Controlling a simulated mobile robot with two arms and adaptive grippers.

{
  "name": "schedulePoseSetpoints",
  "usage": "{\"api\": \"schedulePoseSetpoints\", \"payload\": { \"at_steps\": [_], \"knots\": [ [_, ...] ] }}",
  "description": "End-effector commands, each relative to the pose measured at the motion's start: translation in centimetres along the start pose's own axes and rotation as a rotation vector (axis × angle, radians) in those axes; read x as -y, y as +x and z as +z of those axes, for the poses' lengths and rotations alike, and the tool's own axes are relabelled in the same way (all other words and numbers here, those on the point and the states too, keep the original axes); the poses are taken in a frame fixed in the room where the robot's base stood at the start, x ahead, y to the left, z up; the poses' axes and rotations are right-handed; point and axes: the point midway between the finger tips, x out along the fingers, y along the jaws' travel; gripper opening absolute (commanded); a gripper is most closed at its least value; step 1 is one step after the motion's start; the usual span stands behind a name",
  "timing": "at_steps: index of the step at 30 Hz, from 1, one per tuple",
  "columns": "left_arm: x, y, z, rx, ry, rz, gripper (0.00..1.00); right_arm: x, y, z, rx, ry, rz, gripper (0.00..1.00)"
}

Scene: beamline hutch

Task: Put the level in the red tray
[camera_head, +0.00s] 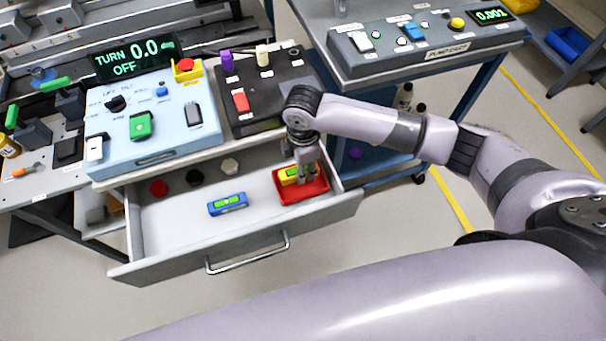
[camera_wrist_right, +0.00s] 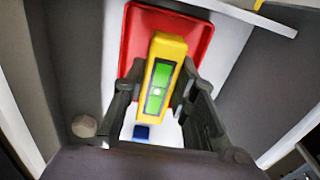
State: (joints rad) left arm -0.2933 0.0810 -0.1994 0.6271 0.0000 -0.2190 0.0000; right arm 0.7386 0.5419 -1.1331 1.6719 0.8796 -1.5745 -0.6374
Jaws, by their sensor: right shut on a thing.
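A yellow level (camera_head: 288,174) with a green window is between the fingers of my right gripper (camera_head: 303,176). In the right wrist view, the fingers (camera_wrist_right: 160,82) are shut on the level's (camera_wrist_right: 163,70) sides. The red tray (camera_head: 303,199) stands at the right end of the open drawer. In the right wrist view, the level overlaps the tray (camera_wrist_right: 139,32), with its near end past the tray's edge; I cannot tell whether they touch. A blue level (camera_head: 228,204) with a green window lies in the drawer, left of the tray. My left gripper is not in view.
The open drawer (camera_head: 175,235) also holds a red, a black and a white knob at its back. A blue control box (camera_head: 150,150) and a dark switch panel (camera_head: 262,80) stand above it. The drawer's front left is clear.

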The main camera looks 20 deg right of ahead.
Motion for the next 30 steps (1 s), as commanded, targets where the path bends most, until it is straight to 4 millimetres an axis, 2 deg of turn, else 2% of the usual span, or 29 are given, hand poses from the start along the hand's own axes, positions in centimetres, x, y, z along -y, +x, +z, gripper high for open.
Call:
{"api": "schedulePoseSetpoints", "payload": {
  "at_steps": [8,19,20,28,30],
  "knots": [
    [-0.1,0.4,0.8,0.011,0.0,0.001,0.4,0.1,3.8,0.0,0.0,0.001,-0.001,0.0],
    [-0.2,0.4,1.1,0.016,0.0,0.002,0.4,0.1,4.2,0.0,0.0,0.0,-0.001,0.0],
    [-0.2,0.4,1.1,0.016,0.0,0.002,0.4,0.1,4.2,0.0,0.0,0.0,-0.001,0.28],
    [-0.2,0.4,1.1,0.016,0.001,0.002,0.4,0.1,4.2,0.0,0.0,0.0,-0.001,0.46],
    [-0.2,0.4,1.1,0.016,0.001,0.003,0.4,0.1,4.2,0.0,0.0,0.0,-0.001,0.46]
  ]
}}
